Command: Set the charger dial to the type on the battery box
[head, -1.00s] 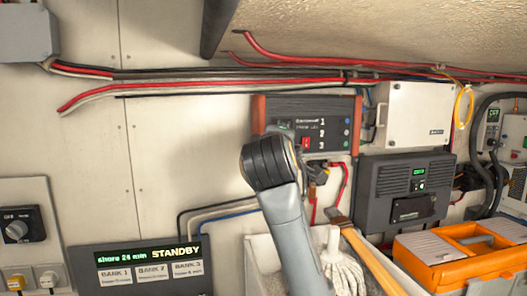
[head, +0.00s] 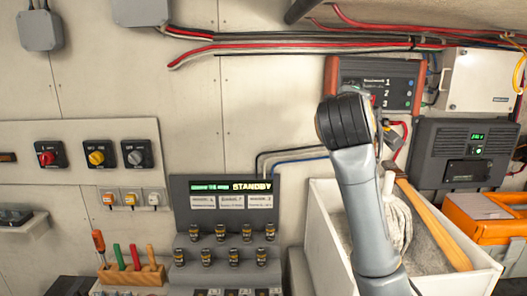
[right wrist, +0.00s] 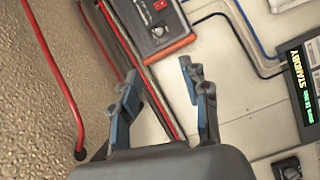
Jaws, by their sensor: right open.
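A dark unit with orange-red end caps (head: 414,88), marked 1, 2 and 3, is on the wall behind my right arm in the head view; the arm hides part of its face. Its end, with a red switch, shows at the top of the right wrist view (right wrist: 165,46). I cannot tell whether it is the charger. No battery box with a readable type label is clear to me. My right gripper (right wrist: 160,74) is open and empty, its fingers apart in front of the pale wall, short of the unit. My left gripper is not in view.
A panel at left has red, yellow and grey rotary knobs (head: 96,157). A STANDBY display unit (head: 222,184) sits mid-picture. A white bin (head: 325,225) holds a mop head and a wooden handle. A dark grey box (head: 430,150), orange toolbox (head: 470,218) and red cables crowd the right.

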